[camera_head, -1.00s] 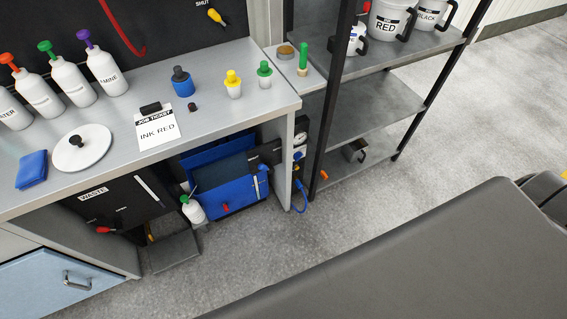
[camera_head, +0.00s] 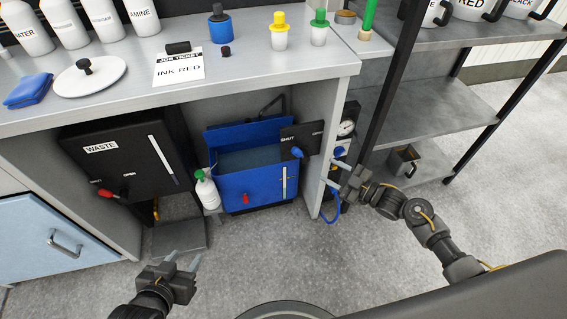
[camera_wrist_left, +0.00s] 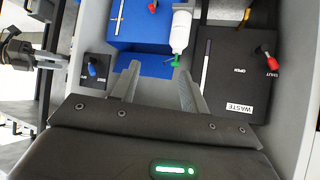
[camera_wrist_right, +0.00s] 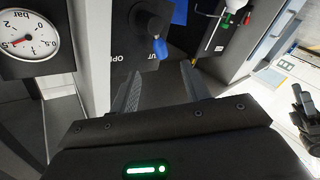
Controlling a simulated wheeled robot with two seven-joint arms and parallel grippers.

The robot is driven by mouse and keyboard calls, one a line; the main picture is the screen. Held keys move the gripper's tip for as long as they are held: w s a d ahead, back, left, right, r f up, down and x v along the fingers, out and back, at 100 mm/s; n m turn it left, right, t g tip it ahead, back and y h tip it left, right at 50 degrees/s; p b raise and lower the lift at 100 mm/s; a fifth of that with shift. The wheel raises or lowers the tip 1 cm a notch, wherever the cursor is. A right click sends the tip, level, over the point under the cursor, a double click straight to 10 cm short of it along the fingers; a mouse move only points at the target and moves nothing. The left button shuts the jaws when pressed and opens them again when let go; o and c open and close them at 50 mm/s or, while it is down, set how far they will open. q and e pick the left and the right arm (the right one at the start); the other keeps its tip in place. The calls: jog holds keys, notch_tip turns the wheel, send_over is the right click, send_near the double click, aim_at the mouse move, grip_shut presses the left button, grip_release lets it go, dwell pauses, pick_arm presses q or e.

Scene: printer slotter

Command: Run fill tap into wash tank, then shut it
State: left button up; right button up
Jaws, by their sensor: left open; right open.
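The wash tank is the blue open-topped box (camera_head: 232,185) under the counter, with pale liquid inside, a level strip and a red lever (camera_head: 245,198) low on its front. The fill tap's blue lever (camera_head: 297,152) sits on a black SHUT/OPEN panel (camera_head: 312,136) at the tank's upper right, its tip near SHUT. My right gripper (camera_head: 336,173) is open and empty, to the right of the tap. In the right wrist view the blue lever (camera_wrist_right: 159,47) appears just beyond my fingertips (camera_wrist_right: 160,78). My left gripper (camera_head: 182,258) is open and empty, low in front of the black bin.
The black WASTE box (camera_head: 125,165) with a red lever stands left of the tank, and a white green-topped bottle (camera_head: 207,190) between them. A gauge (camera_head: 347,128) and shelf post (camera_head: 392,95) crowd the right side.

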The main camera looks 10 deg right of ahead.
aim_at(301, 154)
jog(key=x, duration=0.3)
jog(key=b+x, duration=0.1)
jog(key=x, duration=0.5)
jog(key=shift+a+r, duration=0.2)
jog(key=shift+r, duration=0.15)
jog(key=shift+b+x, duration=0.3)
jog(key=shift+x, duration=0.6)
pick_arm(q)
jog(key=w+d+r+m+t+h, duration=0.1)
jog(key=w+d+r+t+h, duration=0.1)
jog(key=r, duration=0.3)
jog(key=shift+d+r+t+h, duration=0.3)
jog(key=shift+d+r+t, duration=0.05)
jog(key=shift+d+t, duration=0.5)
pick_arm(e)
jog(key=shift+r, duration=0.1)
jog(key=shift+d, duration=0.1)
grip_shut()
